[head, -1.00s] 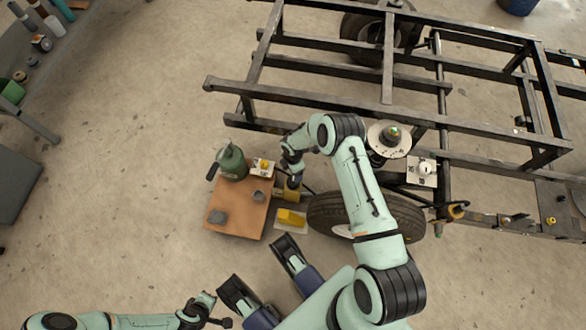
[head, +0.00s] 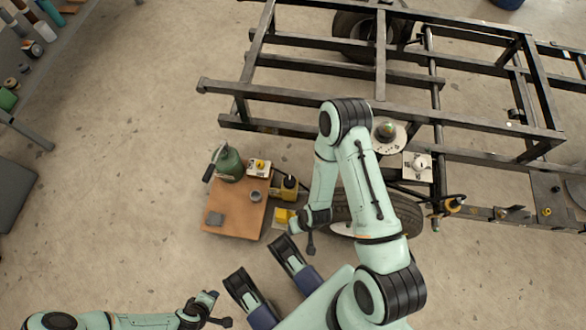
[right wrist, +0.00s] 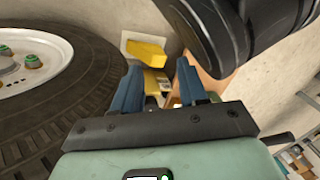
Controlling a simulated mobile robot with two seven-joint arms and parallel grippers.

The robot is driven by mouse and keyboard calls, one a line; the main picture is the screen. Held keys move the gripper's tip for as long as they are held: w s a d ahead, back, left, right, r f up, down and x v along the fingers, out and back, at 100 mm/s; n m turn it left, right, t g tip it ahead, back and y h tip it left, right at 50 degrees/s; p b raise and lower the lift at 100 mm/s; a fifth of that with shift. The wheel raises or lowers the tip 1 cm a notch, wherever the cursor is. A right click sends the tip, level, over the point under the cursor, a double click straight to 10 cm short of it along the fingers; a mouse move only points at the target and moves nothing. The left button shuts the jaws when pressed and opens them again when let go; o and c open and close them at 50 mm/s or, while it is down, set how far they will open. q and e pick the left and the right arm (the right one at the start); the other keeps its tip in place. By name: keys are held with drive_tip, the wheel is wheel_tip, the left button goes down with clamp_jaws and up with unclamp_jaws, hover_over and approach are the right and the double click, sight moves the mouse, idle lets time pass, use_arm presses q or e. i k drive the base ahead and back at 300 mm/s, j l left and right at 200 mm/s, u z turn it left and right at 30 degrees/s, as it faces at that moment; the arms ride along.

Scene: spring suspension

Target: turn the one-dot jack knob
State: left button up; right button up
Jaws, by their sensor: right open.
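A small yellow knob on a white plate (head: 260,165) is next to a green jack-like bottle (head: 229,163). A yellow-and-black unit (head: 288,187) stands at the board's right edge. A yellow block (head: 284,215) on a pale plate is just below it; the right wrist view also shows this yellow block (right wrist: 147,53). I cannot read dots, so I cannot tell which is the one-dot knob. My right gripper (head: 310,248) is open and empty, below and right of the yellow block. Its blue fingers (right wrist: 157,85) are spread in the wrist view. My left gripper (head: 222,321) is at the bottom, its jaws too small to judge.
An orange-brown board (head: 232,224) carries a grey block (head: 215,219) and a small grey cup (head: 255,196). A dark steel frame (head: 300,70) spans the back. A white-plated knob (head: 419,163) sits by the frame.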

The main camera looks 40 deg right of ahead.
sight(289, 181)
drive_tip(key=j+z, duration=0.2)
drive_tip(key=z, duration=0.95)
